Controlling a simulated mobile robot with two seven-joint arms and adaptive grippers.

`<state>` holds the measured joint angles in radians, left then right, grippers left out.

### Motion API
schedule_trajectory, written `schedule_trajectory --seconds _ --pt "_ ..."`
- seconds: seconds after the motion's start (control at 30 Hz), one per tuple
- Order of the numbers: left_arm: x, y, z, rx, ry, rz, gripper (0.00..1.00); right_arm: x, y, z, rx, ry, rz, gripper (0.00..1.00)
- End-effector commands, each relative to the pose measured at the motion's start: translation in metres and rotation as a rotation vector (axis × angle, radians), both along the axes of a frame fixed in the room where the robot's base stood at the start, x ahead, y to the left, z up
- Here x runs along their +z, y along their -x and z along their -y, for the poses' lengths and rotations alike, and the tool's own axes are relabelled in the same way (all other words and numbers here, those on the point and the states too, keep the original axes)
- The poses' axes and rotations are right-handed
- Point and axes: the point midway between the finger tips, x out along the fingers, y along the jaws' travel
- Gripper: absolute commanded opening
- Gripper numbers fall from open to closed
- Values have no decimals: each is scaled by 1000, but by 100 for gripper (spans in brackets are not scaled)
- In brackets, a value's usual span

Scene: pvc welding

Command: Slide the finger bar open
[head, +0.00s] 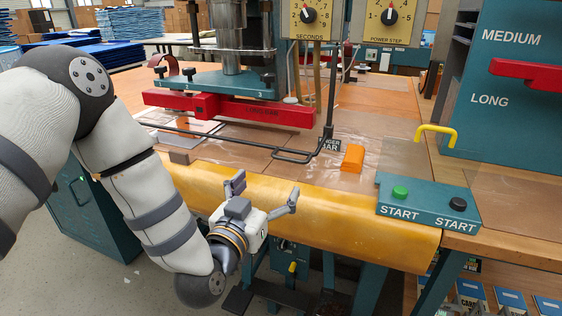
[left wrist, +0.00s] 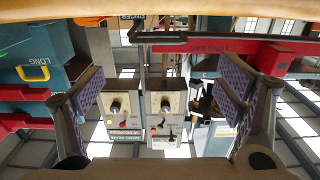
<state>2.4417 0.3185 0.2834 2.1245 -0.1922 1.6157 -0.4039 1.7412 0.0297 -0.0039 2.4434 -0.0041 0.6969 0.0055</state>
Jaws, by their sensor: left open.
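The finger bar (head: 290,158) is a thin black rod frame above the table, in front of the red press bar. Its upright rod rises at the right beside a partly hidden label ending in "BAR" (head: 330,144). The left wrist view, which is upside down, shows the black bar (left wrist: 155,37) near the top. My left gripper (head: 266,190) is open and empty, in front of the yellow table edge, below and apart from the finger bar. Its two fingers are spread wide in the left wrist view (left wrist: 165,100). My right gripper is in neither view.
The rounded yellow edge (head: 330,210) lies between my gripper and the tabletop. An orange block (head: 353,158) sits right of the bar. A teal START button box (head: 428,205) stands at the right front. The red press bar (head: 230,108) is behind.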

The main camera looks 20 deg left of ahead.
Motion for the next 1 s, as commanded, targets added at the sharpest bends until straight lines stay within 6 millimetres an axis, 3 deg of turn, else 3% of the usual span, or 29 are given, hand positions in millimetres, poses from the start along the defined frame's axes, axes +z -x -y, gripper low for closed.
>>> schedule_trajectory --seconds 0.4,0.57,0.8,0.83,1.0 --pt "-2 -95 3 -1 0 -5 86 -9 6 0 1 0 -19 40" --pt "-2 -110 4 -2 1 -7 86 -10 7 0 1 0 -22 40" --pt "-1 -112 4 -2 1 -6 86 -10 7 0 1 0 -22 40" --pt "-1 -112 4 -2 1 -7 84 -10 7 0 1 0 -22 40" --pt "-1 -112 4 -2 0 -6 46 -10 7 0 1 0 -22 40"
